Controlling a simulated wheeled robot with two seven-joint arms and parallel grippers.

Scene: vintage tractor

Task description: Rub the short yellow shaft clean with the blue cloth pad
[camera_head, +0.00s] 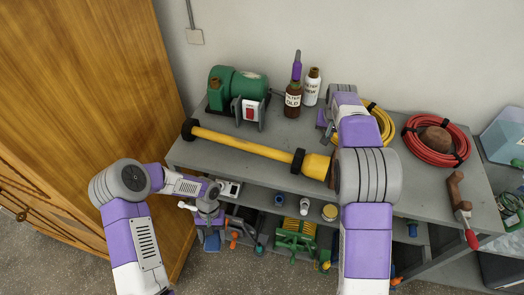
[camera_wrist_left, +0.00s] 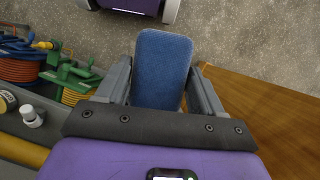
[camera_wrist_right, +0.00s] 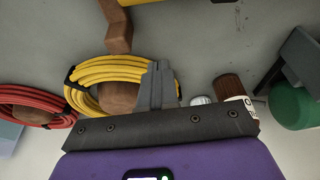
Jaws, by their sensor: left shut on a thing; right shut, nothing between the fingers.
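A yellow shaft (camera_head: 240,146) with black collars and a thicker yellow right end lies along the front of the grey bench top in the head view. Its far right end is partly behind my right arm. My left gripper (camera_head: 208,212) is in front of the bench's left part, lower than the shaft and apart from it. It is shut on the blue cloth pad (camera_wrist_left: 162,68), which sticks out between the fingers in the left wrist view. My right gripper (camera_wrist_right: 157,85) is shut and empty, above the bench near the yellow coil.
A green grinder (camera_head: 236,88) and two bottles (camera_head: 293,98) stand behind the shaft. The lower shelf holds a green reel (camera_head: 296,236) and small jars. A wooden cabinet (camera_head: 90,90) stands left.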

